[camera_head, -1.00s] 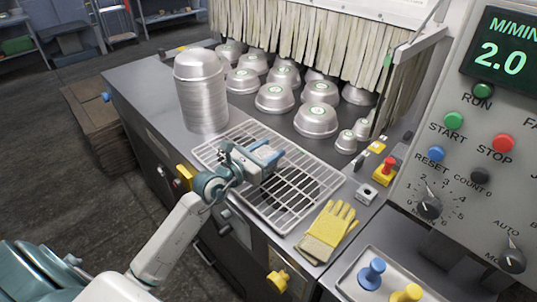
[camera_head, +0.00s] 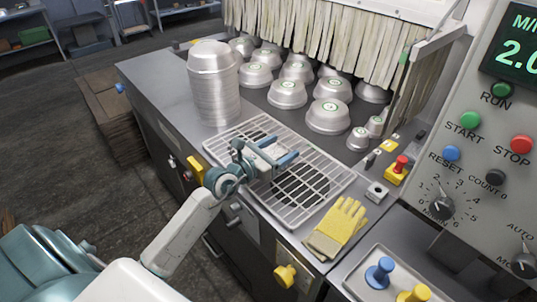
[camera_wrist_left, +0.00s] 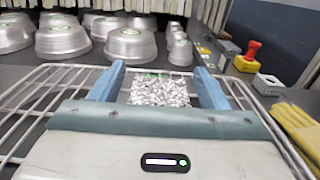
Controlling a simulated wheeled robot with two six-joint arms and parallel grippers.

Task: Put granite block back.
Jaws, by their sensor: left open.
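A speckled grey-white granite block (camera_wrist_left: 160,92) shows in the left wrist view, between the two blue fingers of my left gripper (camera_wrist_left: 160,80). The fingers stand apart, with gaps on both sides of the block. Its lower part is hidden by the gripper body. In the head view my left gripper (camera_head: 284,147) is open over the white wire rack (camera_head: 318,203), toward its back left part. In that view the block is too small and covered to make out clearly. My right gripper is not in view.
A tall stack of metal pans (camera_head: 213,95) stands behind and left of the rack. Several upturned pans (camera_head: 328,116) sit before a strip curtain (camera_head: 320,40). Yellow gloves (camera_head: 338,228) lie right of the rack. A red-and-yellow stop button (camera_head: 398,168) and control panel stand at right.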

